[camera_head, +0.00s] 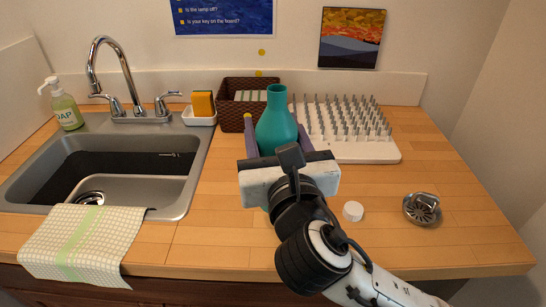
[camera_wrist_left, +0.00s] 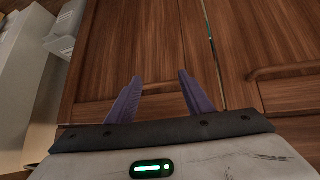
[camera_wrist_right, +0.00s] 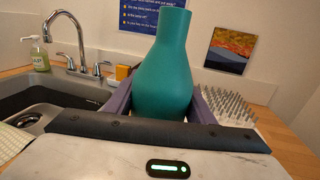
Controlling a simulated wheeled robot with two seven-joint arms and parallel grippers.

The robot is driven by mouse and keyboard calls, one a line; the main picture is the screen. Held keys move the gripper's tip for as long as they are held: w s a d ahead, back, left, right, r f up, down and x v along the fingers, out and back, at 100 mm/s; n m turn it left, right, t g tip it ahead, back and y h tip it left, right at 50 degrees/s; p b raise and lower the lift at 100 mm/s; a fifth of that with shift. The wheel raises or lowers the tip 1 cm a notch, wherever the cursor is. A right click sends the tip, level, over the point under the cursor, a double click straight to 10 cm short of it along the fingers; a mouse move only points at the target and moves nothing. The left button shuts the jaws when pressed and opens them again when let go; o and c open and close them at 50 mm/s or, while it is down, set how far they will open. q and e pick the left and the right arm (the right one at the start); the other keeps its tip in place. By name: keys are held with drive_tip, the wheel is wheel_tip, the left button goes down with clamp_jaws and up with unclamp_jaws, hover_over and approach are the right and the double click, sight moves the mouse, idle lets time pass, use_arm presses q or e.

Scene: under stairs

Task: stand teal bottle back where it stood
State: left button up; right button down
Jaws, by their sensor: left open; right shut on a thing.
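The teal bottle (camera_head: 276,125) is upright between the fingers of my right gripper (camera_head: 272,140), which is shut on it. In the right wrist view the bottle (camera_wrist_right: 166,75) stands tall between the two purple fingers (camera_wrist_right: 160,103). The gripper body hides its base in both views, so I cannot tell whether it touches the counter (camera_head: 390,205). My left gripper (camera_wrist_left: 160,83) is open and empty, facing brown wooden cabinet doors (camera_wrist_left: 140,45); it does not show in the head view.
A white pegged drying rack (camera_head: 372,153) is right behind the bottle, and a dark woven basket (camera_head: 233,122) is behind left. A white cap (camera_head: 353,211) and a metal strainer (camera_head: 422,208) lie on the front right counter. The sink (camera_head: 190,150), with a draped towel (camera_head: 85,240), is left.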

wheel_tip(320, 180, down, 4)
drive_tip(key=shift+f+b, duration=0.2)
drive_tip(key=shift+b, duration=0.15)
drive_tip(key=c, duration=0.8)
unclamp_jaws()
drive_tip(key=s, duration=0.4)
drive_tip(key=s+d, duration=0.1)
drive_tip(key=s, duration=0.2)
drive_tip(key=s+d, duration=0.1)
drive_tip(key=s, duration=0.3)
drive_tip(key=shift+s+d+r, duration=0.1)
drive_tip(key=shift+s+d, duration=0.05)
drive_tip(key=shift+s, duration=0.2)
